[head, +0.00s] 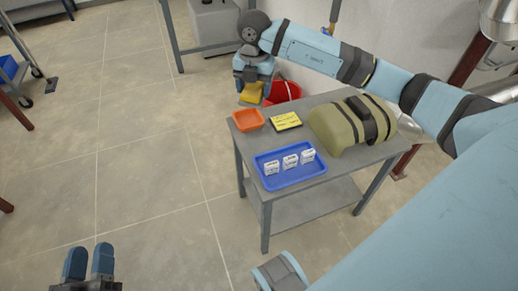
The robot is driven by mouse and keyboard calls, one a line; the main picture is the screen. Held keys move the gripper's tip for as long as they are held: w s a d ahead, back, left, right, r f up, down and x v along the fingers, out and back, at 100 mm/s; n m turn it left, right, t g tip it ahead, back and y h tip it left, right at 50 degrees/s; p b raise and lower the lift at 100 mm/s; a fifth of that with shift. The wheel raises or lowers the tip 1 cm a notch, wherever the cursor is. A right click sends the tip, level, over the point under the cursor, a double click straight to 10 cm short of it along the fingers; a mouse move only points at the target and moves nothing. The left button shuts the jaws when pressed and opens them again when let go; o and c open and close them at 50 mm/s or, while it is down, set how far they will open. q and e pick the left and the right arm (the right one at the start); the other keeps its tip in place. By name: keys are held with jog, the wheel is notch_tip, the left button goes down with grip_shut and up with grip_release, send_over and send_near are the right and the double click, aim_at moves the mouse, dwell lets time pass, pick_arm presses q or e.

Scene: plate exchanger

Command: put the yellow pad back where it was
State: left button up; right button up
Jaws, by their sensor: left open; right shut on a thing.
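My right gripper (252,80) is at the end of the arm reaching in from the right, near the far left corner of the grey table. It is shut on the yellow pad (250,94), which hangs below its fingers, above and behind the orange tray. How far the pad is from the tray is hard to tell. The orange tray (248,120) sits at the table's left corner and looks empty. My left gripper (88,264) is at the bottom left over the floor, open and empty, far from the table.
The grey table (232,148) also holds a blue tray (292,181) with white boxes, a black-edged yellow card (286,121) and an olive bag (338,128). A red bucket (284,91) stands behind the table.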

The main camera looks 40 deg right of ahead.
jog(key=f+m, duration=0.1)
jog(key=d+f+m+b, duration=0.1)
jog(key=shift+w+m, duration=0.15)
jog(key=shift+m, duration=0.15)
jog(key=m+b, duration=0.1)
jog(key=d+m+b, duration=0.1)
jog(key=m, duration=0.1)
jog(key=shift+w+f+m+b, duration=0.15)
jog(key=shift+f+m+b, duration=0.15)
jog(key=shift+f, duration=0.1)
jog(key=shift+d+f, duration=0.1)
jog(key=shift+f, duration=0.25)
jog(key=b, duration=0.6)
send_over(259, 144)
notch_tip(259, 144, down, 16)
jog(key=shift+r, duration=0.25)
notch_tip(259, 144, down, 4)
jog(key=shift+r+b, duration=0.2)
jog(key=shift+b, duration=0.25)
pick_arm(q)
notch_tip(259, 144, down, 11)
jog(key=d+m+g, duration=0.1)
jog(key=g, duration=0.2)
jog(key=shift+h, duration=0.4)
jog(key=shift+s+d+r, duration=0.1)
jog(key=shift+r, duration=0.05)
